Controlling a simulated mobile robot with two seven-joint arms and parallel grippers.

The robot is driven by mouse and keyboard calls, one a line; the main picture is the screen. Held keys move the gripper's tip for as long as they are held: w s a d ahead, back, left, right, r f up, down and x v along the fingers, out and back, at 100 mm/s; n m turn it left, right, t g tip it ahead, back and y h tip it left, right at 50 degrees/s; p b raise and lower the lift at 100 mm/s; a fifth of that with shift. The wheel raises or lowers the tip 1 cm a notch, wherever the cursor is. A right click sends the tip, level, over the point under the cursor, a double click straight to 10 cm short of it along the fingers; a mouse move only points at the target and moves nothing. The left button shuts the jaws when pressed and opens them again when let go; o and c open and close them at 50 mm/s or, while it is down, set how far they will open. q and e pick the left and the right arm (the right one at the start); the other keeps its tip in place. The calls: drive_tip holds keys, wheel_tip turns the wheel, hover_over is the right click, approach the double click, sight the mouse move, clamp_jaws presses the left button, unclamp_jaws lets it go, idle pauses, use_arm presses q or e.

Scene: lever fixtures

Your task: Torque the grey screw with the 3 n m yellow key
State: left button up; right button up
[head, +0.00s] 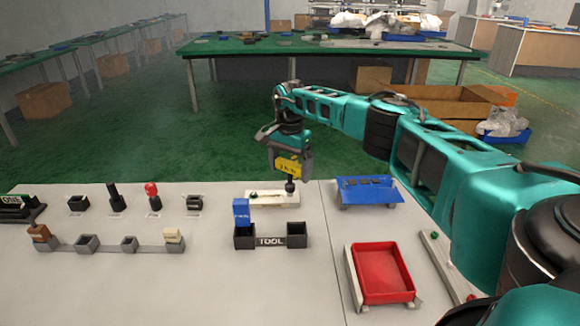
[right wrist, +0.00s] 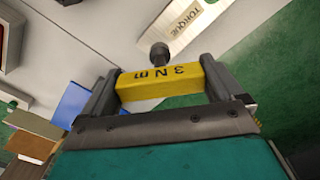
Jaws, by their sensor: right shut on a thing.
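My right gripper (head: 290,170) is shut on the yellow key (head: 289,165) above the right part of the pale torque plate (head: 265,201). In the right wrist view the yellow key (right wrist: 160,80) reads "3 N m" and lies between both fingers. Its dark socket tip (right wrist: 158,52) points toward the torque plate (right wrist: 196,22). In the head view the dark tip (head: 290,186) is over the plate's right end; I cannot tell whether it touches. The grey screw cannot be made out and may be hidden under the tip. A small green screw (head: 253,195) shows on the plate's left part.
A blue key (head: 241,211) stands in the left slot of the tool holder (head: 270,241); the right slot is empty. A blue tray (head: 369,191) and a red tray (head: 382,273) lie to the right. Levers (head: 153,196) stand at the left.

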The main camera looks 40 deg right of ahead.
drive_tip(key=shift+f, duration=0.2)
drive_tip(key=shift+f+b, duration=0.65)
drive_tip(key=m, duration=0.3)
drive_tip(key=shift+m, duration=0.4)
drive_tip(key=m, duration=0.7)
drive_tip(key=shift+m, duration=0.4)
drive_tip(key=m, duration=0.4)
drive_tip(key=shift+r, duration=0.2)
